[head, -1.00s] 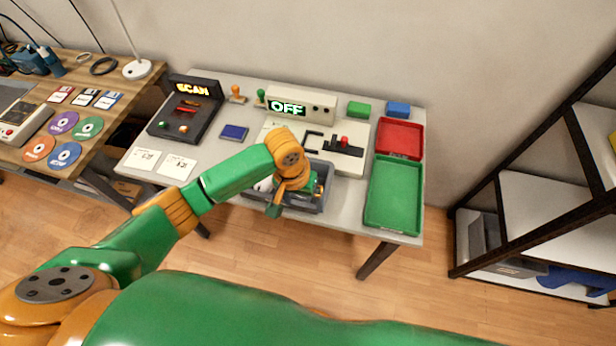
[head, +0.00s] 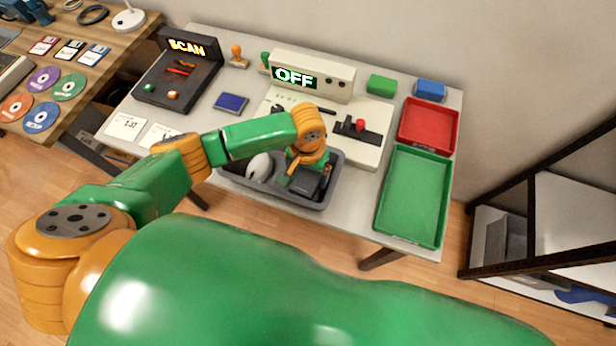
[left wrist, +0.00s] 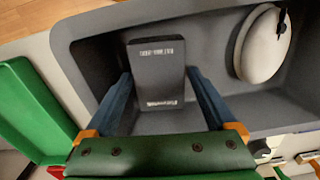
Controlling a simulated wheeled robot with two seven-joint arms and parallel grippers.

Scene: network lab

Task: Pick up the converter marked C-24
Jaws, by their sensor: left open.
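A dark grey box with small pale print (left wrist: 158,72) lies in the grey bin (left wrist: 90,32); it may be the converter, but I cannot read C-24 on it. My left gripper (left wrist: 158,90) is open, with one blue finger on each side of the box. I cannot tell whether the fingers touch it. In the head view my left gripper (head: 303,175) is down at the bin (head: 325,203), and the dark box (head: 308,186) shows partly beneath it. My right gripper is out of view.
A white mouse (left wrist: 262,45) lies in the bin beside the box; it also shows in the head view (head: 259,167). A green tray (head: 412,200) and a red tray (head: 429,125) stand to the right. A device reading OFF (head: 310,77) stands behind.

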